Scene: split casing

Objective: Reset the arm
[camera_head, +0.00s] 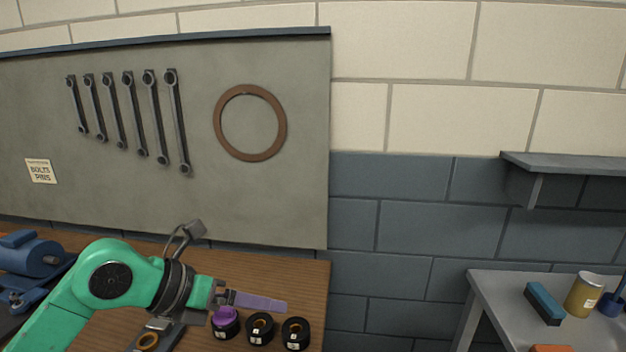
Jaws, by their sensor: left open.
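My left arm (120,285), green with dark joints, comes in from the lower left over the wooden bench (308,275). My left gripper (272,303) points right, with a long purple-grey finger seen nearly side-on. It is open, and I see nothing held in it. It hangs above or just behind a row of black round parts at the front of the bench; the exact gap cannot be told. The leftmost black part (226,328) has a purple top. My right gripper is not in view.
A grey block with an orange ring (148,341) lies below my wrist. A blue vise-like tool (35,258) stands at left. A grey side table (500,300) at right holds a can (584,295) and blue block (543,303).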

